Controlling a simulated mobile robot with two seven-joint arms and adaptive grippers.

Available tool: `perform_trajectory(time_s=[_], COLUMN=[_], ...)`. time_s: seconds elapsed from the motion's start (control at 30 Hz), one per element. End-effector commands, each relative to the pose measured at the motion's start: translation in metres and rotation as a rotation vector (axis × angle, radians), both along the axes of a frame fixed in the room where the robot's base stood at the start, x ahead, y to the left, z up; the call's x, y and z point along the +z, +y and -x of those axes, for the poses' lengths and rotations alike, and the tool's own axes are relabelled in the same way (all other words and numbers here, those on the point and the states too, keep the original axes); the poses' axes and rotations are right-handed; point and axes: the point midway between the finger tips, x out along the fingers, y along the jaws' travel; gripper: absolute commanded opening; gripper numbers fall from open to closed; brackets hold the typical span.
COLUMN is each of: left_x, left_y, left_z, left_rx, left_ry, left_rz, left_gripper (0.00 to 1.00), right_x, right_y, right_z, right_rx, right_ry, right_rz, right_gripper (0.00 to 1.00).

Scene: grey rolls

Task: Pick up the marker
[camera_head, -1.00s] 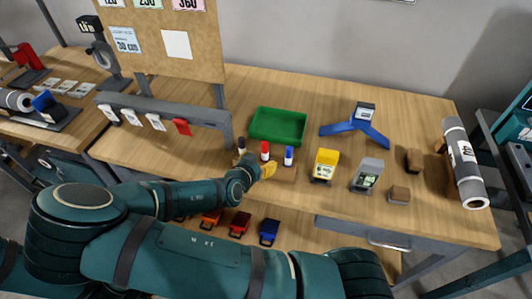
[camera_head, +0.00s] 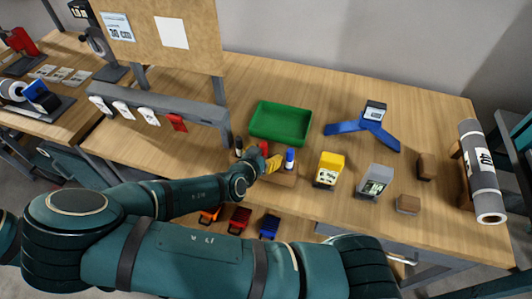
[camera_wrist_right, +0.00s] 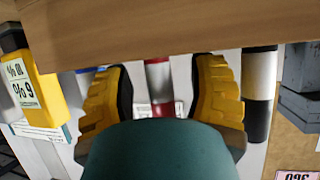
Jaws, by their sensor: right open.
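Three markers stand upright in a row near the table's front edge: one with a black body (camera_head: 239,147), one red (camera_head: 264,148) and one with a blue cap (camera_head: 290,155). My right gripper (camera_head: 265,163) has yellow fingers and is at the red marker, partly hiding it. In the right wrist view the gripper (camera_wrist_right: 160,70) is open, with the red-and-white marker (camera_wrist_right: 158,80) between its spread fingers. The black-and-white marker (camera_wrist_right: 259,85) is outside the right finger, and the blue one is mostly hidden behind the left finger. My left gripper is not in view.
A green tray (camera_head: 281,139) lies behind the markers. A yellow box (camera_head: 328,168) and a grey box (camera_head: 373,181) stand to the right, with brown blocks (camera_head: 408,203) beyond. A grey roll (camera_head: 483,172) lies at the far right.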

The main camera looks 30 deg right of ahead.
Motion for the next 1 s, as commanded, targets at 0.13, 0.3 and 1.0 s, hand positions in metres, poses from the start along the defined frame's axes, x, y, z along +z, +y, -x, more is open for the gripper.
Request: perform_trajectory(time_s=[0.13,0.3,1.0], left_x=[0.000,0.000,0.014], left_y=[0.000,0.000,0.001], left_z=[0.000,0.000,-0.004], left_rx=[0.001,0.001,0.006], left_ry=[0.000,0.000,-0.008], left_rz=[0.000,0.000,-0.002], left_gripper=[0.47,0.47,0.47], right_x=[0.000,0.000,0.042], right_y=[0.000,0.000,0.000], right_z=[0.000,0.000,0.000], right_rx=[0.000,0.000,0.000], right_ry=[0.000,0.000,-0.003], right_rz=[0.000,0.000,-0.002], right_gripper=[0.59,0.00,0.00])
